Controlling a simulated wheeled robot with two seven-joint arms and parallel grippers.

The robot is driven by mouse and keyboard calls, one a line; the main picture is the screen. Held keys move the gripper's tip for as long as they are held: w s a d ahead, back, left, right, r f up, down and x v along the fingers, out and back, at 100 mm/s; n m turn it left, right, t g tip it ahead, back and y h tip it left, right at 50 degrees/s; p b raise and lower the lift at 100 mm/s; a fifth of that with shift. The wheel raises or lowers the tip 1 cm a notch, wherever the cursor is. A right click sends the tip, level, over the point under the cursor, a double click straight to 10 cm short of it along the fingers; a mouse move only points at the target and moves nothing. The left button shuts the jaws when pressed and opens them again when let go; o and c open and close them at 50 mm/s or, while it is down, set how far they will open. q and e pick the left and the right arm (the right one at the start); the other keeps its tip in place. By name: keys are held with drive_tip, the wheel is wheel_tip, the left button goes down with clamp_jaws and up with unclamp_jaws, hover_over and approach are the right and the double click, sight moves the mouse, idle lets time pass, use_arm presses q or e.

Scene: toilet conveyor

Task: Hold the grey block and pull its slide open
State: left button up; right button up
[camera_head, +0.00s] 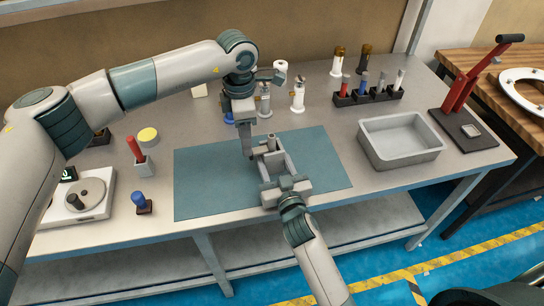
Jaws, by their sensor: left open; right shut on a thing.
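The grey block (277,166) sits on the teal mat (215,180) at the middle of the table, with a small round grey post at its far end. Its slide cannot be told apart from the block at this size. My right gripper (284,187) comes from the near side and is shut on the near end of the block, hiding that end. My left gripper (249,152) points down beside the far left end of the block. It is open and holds nothing; whether it touches the block cannot be told.
A grey tray (400,141) stands right of the mat, and a black rack (368,97) with several tools stands behind it. White dispensers (298,95) stand behind the block. A scale (78,203), a red-handled tool (136,150) and a blue-topped piece (139,200) stand at left. The mat's right part is clear.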

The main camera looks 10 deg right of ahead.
use_arm(q)
drive_tip(key=shift+f, duration=2.3)
drive_tip(key=c, duration=0.7)
drive_tip(key=shift+c, duration=0.2)
drive_tip(key=shift+a, duration=0.75)
drive_tip(key=o, duration=0.9)
drive_tip(key=shift+d+r, duration=0.1)
wheel_tip(320, 180, up, 8)
